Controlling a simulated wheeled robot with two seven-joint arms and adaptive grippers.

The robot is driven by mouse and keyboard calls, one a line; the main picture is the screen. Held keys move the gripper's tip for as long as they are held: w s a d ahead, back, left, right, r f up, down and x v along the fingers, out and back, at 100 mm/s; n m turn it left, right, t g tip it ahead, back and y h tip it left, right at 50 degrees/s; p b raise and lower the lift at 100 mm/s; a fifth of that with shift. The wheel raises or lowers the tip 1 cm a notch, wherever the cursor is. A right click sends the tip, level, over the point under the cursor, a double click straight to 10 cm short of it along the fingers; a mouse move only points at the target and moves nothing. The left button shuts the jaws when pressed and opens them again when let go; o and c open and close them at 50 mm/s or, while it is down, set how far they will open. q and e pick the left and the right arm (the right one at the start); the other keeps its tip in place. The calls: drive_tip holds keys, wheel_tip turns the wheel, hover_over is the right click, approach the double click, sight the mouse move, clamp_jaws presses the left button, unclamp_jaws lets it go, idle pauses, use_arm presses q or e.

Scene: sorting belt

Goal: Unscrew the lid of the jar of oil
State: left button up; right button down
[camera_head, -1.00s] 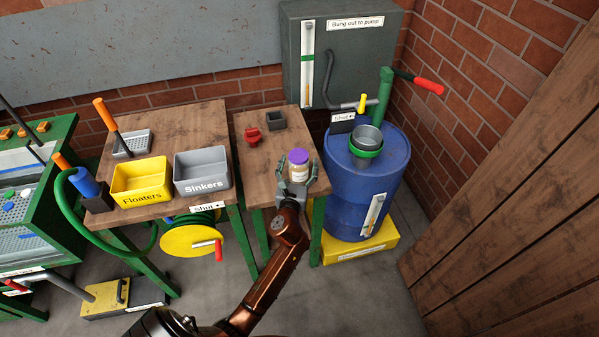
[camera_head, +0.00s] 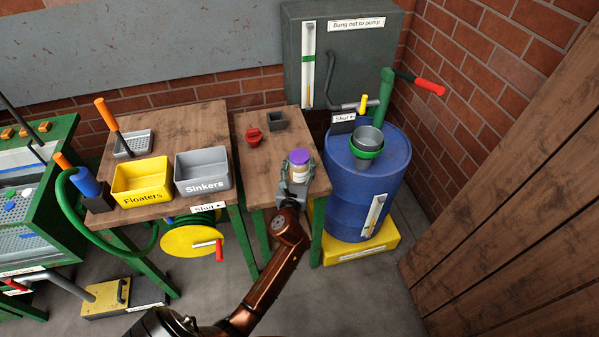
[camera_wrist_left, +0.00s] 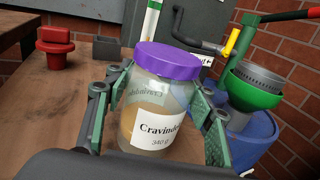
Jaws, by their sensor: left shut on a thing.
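The jar of oil (camera_head: 299,173) stands upright near the front right of the small wooden table. It is clear glass with yellowish contents and a purple lid (camera_head: 299,156), which sits on its mouth. In the left wrist view the jar (camera_wrist_left: 152,125) shows a white label reading "Cravinde…" and its purple lid (camera_wrist_left: 167,61). My left gripper (camera_head: 296,182) reaches in from the front and is shut on the jar's body below the lid, with a green-grey finger on either side. The right gripper is in no view.
A red object (camera_head: 254,137) and a dark square holder (camera_head: 275,121) are at the back of the small table (camera_head: 262,178). A blue drum (camera_head: 345,190) with a green funnel (camera_head: 367,150) stands close on the right. Yellow (camera_head: 140,180) and grey (camera_head: 203,171) bins are left.

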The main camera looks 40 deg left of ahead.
sight(300, 155)
use_arm(q)
drive_tip(key=shift+r, duration=0.1)
drive_tip(key=shift+c, duration=0.5)
